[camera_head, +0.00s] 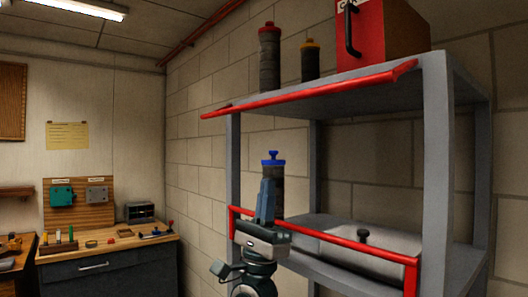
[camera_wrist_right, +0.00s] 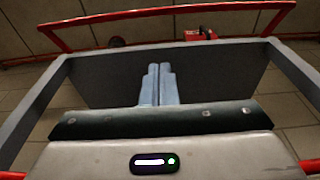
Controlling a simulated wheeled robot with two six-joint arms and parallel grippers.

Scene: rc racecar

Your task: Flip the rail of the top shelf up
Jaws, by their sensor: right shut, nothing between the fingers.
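The top shelf (camera_head: 340,83) is a grey board on grey posts. Its red rail (camera_head: 310,92) runs along the front edge and sticks outward, roughly level with the board; its exact tilt is hard to tell. In the right wrist view the rail (camera_wrist_right: 170,13) crosses the top of the picture, beyond the shelf's edge, on two short side arms. My right gripper (camera_head: 267,184) points up below the top shelf, in front of the lower one, apart from the rail. Its blue fingers (camera_wrist_right: 158,72) are together and empty. My left gripper is out of view.
The lower shelf's red rail (camera_head: 333,239) stands upright near my right gripper. A blue-capped bottle (camera_head: 272,160) is behind the gripper. Two bottles (camera_head: 269,60) (camera_head: 310,62) and a red case (camera_head: 362,32) stand on the top shelf. A workbench (camera_head: 105,257) is at left.

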